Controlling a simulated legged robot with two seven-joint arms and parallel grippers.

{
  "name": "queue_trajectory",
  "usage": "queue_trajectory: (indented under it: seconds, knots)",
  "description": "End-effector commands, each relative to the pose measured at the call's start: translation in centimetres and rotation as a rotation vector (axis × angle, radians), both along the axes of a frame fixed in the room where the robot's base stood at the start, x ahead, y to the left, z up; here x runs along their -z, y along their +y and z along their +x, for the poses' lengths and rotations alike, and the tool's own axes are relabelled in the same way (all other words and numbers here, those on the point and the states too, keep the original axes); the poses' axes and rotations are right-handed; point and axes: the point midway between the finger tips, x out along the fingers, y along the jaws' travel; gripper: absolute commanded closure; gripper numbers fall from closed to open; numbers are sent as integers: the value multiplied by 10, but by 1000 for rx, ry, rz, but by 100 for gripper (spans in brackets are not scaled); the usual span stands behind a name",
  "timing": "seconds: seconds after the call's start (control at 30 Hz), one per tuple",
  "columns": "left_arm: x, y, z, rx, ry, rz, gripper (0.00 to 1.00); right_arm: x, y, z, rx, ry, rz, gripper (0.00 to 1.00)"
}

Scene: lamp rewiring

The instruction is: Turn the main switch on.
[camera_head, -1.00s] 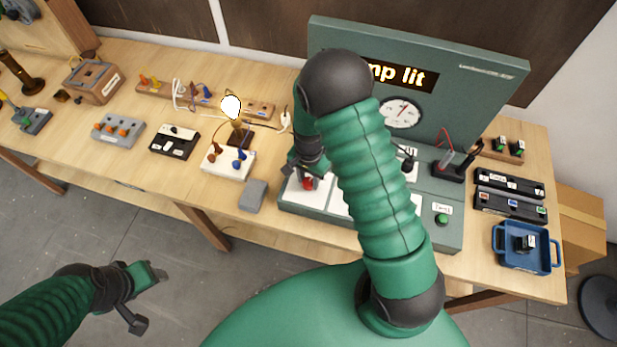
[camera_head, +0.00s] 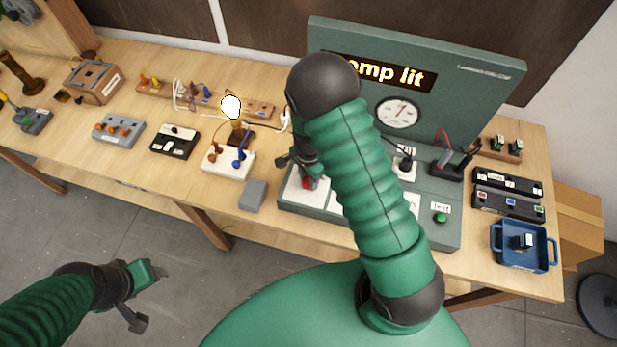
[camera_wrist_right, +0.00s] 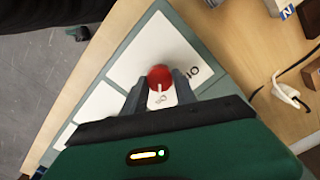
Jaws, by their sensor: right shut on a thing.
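The main switch is a red round knob (camera_wrist_right: 160,75) on a white plate of the green console. It also shows in the head view (camera_head: 308,183), partly hidden by my arm. My right gripper (camera_wrist_right: 160,88) is shut on this knob, with one finger on either side. A pale pointer line on the knob points towards the gripper's palm. Dark letters stand on the plate beside it, partly covered by the fingers. In the head view my right gripper (camera_head: 305,170) is largely hidden by my own arm. My left gripper (camera_head: 140,293) is open and empty, over the floor in front of the table.
The console's display (camera_head: 390,73) reads "...mp lit", its start hidden by my arm. A lamp bulb (camera_head: 231,106) glows on the table. A gauge (camera_head: 398,113), a green button (camera_head: 440,217), a grey block (camera_head: 253,195) and a blue tray (camera_head: 525,262) are nearby.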

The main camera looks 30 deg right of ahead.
Motion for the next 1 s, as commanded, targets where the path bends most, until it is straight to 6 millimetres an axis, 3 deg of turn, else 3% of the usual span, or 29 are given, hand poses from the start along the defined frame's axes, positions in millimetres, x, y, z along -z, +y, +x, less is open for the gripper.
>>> queue_trajectory:
  seconds: [0.13, 0.17, 0.3, 0.67, 0.77, 1.0]
  knots:
    - [-1, 0, 0, 0, 0, 0, 41, -3, -2, 5, 2, -14, -4, 100]
    - [-1, 0, 0, 0, 0, 0, 41, -3, -2, 5, 2, -14, -3, 62]
    - [-1, 0, 0, 0, 0, 0, 41, -2, -1, 4, 1, -9, -3, 45]
    - [1, 0, 0, 0, 0, 0, 41, -5, 0, 2, -1, -6, -1, 45]
    - [4, 0, 0, 0, 0, 0, 41, -21, 0, 3, -2, -9, -2, 45]
    - [11, 0, 0, 0, 0, 0, 41, -88, 1, 4, -3, -12, -1, 45]
